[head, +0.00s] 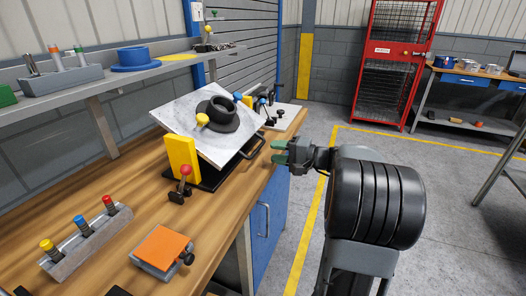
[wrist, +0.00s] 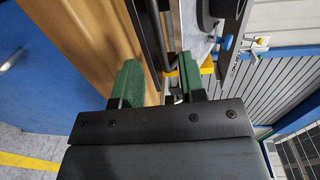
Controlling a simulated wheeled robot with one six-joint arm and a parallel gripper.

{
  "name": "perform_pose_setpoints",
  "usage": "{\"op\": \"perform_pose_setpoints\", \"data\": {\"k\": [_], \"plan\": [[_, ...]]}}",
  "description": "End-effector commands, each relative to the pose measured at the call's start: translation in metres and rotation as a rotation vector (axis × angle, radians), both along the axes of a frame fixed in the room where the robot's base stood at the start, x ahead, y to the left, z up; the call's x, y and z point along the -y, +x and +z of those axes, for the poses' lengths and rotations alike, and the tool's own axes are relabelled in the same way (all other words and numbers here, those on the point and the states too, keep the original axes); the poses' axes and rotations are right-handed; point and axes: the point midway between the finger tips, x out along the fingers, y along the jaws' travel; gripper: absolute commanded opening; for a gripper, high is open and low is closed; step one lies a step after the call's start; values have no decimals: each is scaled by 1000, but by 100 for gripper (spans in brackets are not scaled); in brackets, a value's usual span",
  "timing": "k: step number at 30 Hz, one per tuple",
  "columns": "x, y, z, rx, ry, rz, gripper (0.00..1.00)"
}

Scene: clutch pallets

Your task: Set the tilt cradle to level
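The tilt cradle has a pale grey plate (head: 185,112) on a black base, with a yellow upright (head: 182,158) at its near side. The plate is tilted, its low edge toward the aisle. A black flanged ring (head: 218,117) with a yellow knob (head: 202,120) is on it. A black bar handle (head: 252,147) is at the low edge. A red-knobbed lever (head: 184,172) stands at the near corner. My gripper (head: 279,152) is right of the handle, green fingers apart and empty. In the wrist view, the open gripper (wrist: 161,82) faces a dark bar (wrist: 156,38) and the plate's edge (wrist: 196,45).
An orange-topped block (head: 161,246) and a rack with coloured knobs (head: 87,238) lie on the near bench (head: 125,190). A shelf (head: 100,88) runs along the wall. Small tools stand beyond the cradle. The floor (head: 330,150) right of the bench is clear near my arm.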

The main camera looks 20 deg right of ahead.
Motion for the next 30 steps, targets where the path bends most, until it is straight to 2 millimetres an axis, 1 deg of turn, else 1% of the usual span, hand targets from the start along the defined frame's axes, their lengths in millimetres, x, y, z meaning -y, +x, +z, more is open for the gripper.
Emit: {"op": "perform_pose_setpoints", "data": {"k": [1, 3, 9, 15, 23, 26, 30], "plan": [[-7, 7, -1, 0, 0, 5, 38], [-14, 15, -2, 0, 0, 4, 38], [-28, 30, -3, 0, 0, 2, 38], [-33, 36, -4, -1, 0, 1, 38], [-33, 36, -4, -1, -1, 0, 38], [-33, 36, -4, -1, -1, 0, 30], [-33, 36, -4, -1, -1, 0, 17]]}}
